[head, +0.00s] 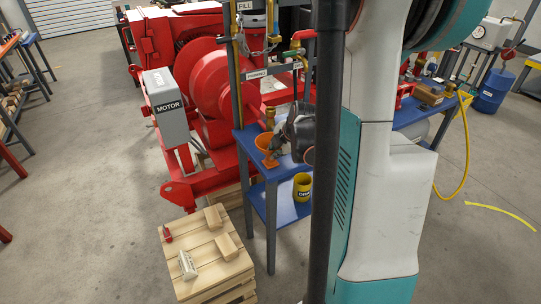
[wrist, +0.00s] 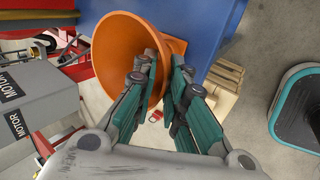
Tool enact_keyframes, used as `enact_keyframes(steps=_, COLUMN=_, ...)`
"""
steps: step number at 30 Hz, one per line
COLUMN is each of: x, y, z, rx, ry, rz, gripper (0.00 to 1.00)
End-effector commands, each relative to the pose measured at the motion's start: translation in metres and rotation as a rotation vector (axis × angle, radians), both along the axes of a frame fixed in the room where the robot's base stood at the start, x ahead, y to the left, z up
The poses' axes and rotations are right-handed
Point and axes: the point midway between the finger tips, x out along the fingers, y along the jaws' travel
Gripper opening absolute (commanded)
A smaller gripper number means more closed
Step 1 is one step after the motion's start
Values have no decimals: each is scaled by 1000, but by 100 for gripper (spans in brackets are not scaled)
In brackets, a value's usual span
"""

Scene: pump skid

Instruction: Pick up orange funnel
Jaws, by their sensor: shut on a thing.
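The orange funnel (head: 264,141) is at the left end of the blue bench's top in the head view, partly hidden by my gripper. In the wrist view the funnel (wrist: 115,40) shows its wide mouth towards the camera. My gripper (wrist: 168,62) is shut on the funnel's wall near the rim, with one finger inside the mouth and the other outside. In the head view my gripper (head: 279,147) is at the funnel's right side. I cannot tell whether the funnel touches the bench.
The blue bench (head: 250,136) has a lower shelf with a yellow tin (head: 302,187). A grey motor box (head: 167,108) and red pump machinery (head: 210,85) stand to the left. Upright pipes rise behind the funnel.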

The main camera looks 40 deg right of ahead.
Motion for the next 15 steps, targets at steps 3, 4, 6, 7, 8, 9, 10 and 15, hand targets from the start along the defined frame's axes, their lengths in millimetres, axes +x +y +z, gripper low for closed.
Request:
enact_keyframes(steps=3, x=-1, y=0, z=0, rx=0, ry=2, rz=0, gripper=0)
enact_keyframes(steps=4, x=-1, y=0, z=0, rx=0, ry=2, rz=0, gripper=0)
enact_keyframes(steps=6, x=-1, y=0, z=1, rx=0, ry=2, rz=0, gripper=0)
enact_keyframes(steps=7, x=-1, y=0, z=2, rx=0, ry=2, rz=0, gripper=0)
enact_keyframes(steps=8, x=-1, y=0, z=3, rx=0, ry=2, rz=0, gripper=0)
enact_keyframes(steps=9, x=-1, y=0, z=5, rx=0, ry=2, rz=0, gripper=0)
enact_keyframes(steps=10, x=-1, y=0, z=7, rx=0, ry=2, rz=0, gripper=0)
enact_keyframes(steps=15, x=-1, y=0, z=29, rx=0, ry=2, rz=0, gripper=0)
